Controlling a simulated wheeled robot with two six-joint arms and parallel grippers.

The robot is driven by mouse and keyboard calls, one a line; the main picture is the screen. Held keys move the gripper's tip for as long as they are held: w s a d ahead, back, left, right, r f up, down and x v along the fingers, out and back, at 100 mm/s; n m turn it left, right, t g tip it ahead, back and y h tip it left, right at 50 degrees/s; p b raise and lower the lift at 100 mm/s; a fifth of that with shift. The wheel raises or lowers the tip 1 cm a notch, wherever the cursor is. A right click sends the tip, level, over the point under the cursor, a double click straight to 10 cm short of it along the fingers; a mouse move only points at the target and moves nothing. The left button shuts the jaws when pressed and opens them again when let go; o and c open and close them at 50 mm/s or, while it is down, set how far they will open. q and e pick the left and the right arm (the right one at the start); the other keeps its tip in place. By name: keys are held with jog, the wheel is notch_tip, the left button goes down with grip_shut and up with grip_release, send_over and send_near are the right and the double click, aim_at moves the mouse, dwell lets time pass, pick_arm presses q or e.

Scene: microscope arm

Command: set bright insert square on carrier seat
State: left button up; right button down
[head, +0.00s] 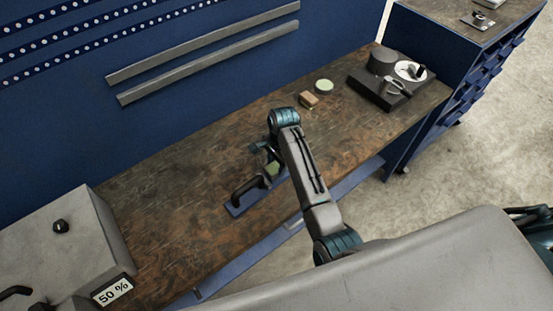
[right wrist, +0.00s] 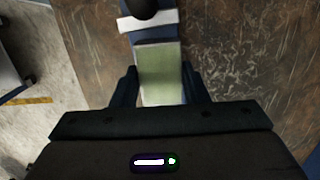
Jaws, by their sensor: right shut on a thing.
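The blue carrier (head: 235,209) lies near the front edge of the bench, with a black handle (head: 248,188) on it. My right gripper (head: 270,160) is low over the carrier's far end. In the right wrist view, its fingers (right wrist: 160,92) are shut on the pale green bright insert (right wrist: 160,70), one on each side. Part of the blue carrier (right wrist: 140,37), a white band and the black handle show just beyond the insert. The insert's underside is hidden, so I cannot tell whether it touches the seat. My left gripper is out of view.
A small tan block (head: 309,100) and a pale green round piece (head: 324,87) lie behind my right arm. A dark device (head: 385,80) stands at the bench's right end. A grey box (head: 60,240) with a "50 %" label stands at the left.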

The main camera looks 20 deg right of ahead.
jog(key=shift+f, duration=0.6)
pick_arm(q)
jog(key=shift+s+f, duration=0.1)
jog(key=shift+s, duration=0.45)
pick_arm(e)
jog(key=shift+f, duration=0.1)
jog(key=shift+s+f, duration=0.1)
jog(key=shift+f, duration=0.1)
jog(key=c, duration=0.8)
grip_release()
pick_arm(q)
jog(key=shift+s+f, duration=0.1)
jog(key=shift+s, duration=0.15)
pick_arm(e)
jog(key=shift+o, duration=0.3)
